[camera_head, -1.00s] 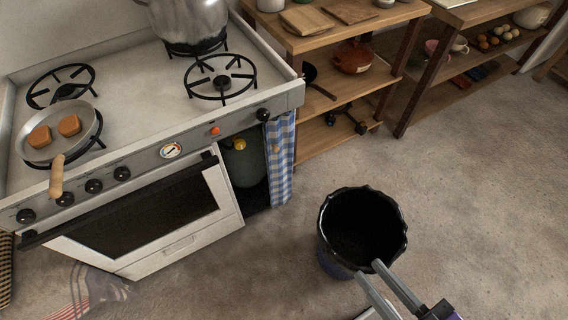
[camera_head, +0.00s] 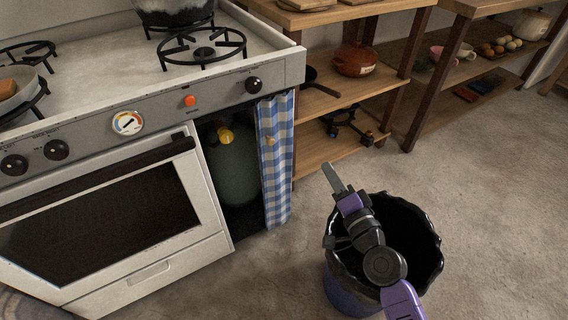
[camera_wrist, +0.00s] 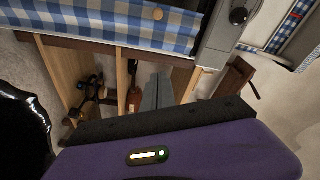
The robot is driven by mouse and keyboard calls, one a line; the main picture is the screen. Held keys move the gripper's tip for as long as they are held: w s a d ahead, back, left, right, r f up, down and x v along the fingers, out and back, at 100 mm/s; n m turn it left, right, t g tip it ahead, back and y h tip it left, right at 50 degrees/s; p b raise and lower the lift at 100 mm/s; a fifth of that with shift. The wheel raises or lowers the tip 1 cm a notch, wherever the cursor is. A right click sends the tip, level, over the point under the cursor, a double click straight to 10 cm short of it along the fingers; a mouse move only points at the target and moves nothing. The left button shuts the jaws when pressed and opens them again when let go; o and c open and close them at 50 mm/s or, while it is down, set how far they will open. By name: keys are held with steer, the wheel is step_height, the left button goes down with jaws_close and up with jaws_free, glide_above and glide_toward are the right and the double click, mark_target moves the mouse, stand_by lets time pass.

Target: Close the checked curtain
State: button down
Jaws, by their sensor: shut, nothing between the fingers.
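The blue-and-white checked curtain (camera_head: 275,165) hangs bunched at the right side of the opening beside the oven. It has a small round wooden knob (camera_head: 270,141). A green gas cylinder (camera_head: 232,170) shows in the uncovered opening to its left. In the wrist view the curtain (camera_wrist: 110,28) spans the top, with its knob (camera_wrist: 158,14) near the upper middle. My gripper (camera_head: 332,178) is shut and empty, to the right of the curtain and apart from it. Its fingers also show in the wrist view (camera_wrist: 157,92).
A black bin (camera_head: 425,240) stands on the floor under my arm. The white stove (camera_head: 110,205) is at left, with its oven door shut. An open wooden shelf (camera_head: 345,95) stands behind and right of the curtain. The floor in front of the curtain is clear.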

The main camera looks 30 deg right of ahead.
steer(key=w+a+f+m+y, duration=0.1)
steer(key=w+a+m, duration=0.1)
steer(key=w, duration=0.5)
steer(key=w+a+f+m+y, duration=0.1)
steer(key=w+a+m, duration=0.1)
steer(key=w, duration=0.6)
steer(key=shift+w+f+m+y+p, duration=0.15)
steer(key=shift+w+m+y+p, duration=0.2)
steer(key=shift+m, duration=0.15)
steer(key=a+p, duration=0.5)
steer(key=a, duration=1.2)
steer(key=shift+a, duration=0.2)
steer(key=shift+d, duration=0.1)
